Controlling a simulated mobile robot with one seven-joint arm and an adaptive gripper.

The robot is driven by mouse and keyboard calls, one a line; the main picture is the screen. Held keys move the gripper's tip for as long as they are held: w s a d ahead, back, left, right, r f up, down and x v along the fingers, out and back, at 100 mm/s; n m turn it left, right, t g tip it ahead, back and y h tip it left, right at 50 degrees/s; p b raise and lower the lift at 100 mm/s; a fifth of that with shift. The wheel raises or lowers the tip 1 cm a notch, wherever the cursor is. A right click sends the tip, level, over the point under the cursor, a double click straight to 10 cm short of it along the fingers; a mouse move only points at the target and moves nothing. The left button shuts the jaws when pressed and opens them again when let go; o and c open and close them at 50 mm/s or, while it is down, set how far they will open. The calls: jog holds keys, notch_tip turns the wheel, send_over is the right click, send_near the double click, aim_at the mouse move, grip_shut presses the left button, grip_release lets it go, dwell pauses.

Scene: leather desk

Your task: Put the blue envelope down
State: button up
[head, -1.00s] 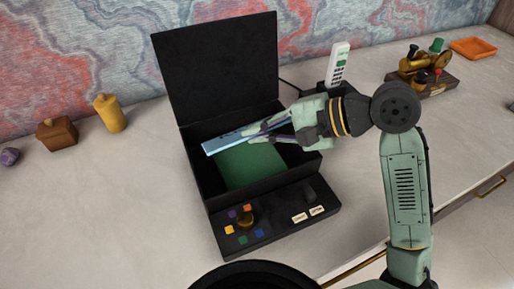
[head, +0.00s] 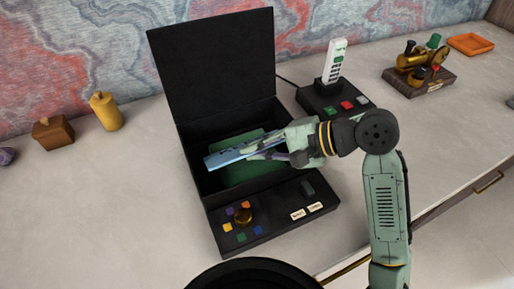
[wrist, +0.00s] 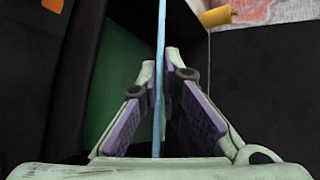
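The blue envelope (head: 228,155) is a thin, flat, light-blue piece inside the opening of the black box (head: 190,150). Its far end points left and it lies above the green panel in the box. My gripper (head: 262,152) comes in from the right over the box's right wall and is shut on the envelope's right end. In the wrist view the envelope (wrist: 160,45) is seen edge-on as a thin blue strip between the two fingertips (wrist: 160,62). Whether its lower edge touches the box floor cannot be told.
The box's raised lid (head: 212,65) stands behind. A control panel (head: 270,215) with coloured buttons and a knob is in front. A white handset (head: 335,62) on a black base is to the right. A yellow candle-like object (head: 106,111) and brown block (head: 53,133) stand left.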

jog(key=o, duration=0.4)
jog(key=shift+d+r+p, duration=0.15)
jog(key=shift+r+p, duration=0.15)
jog(key=shift+r, duration=0.1)
jog(key=b+v, duration=0.2)
jog(key=v, duration=0.9)
jog(key=shift+d+r, duration=0.15)
jog(key=shift+d, duration=0.15)
jog(key=shift+s, duration=0.1)
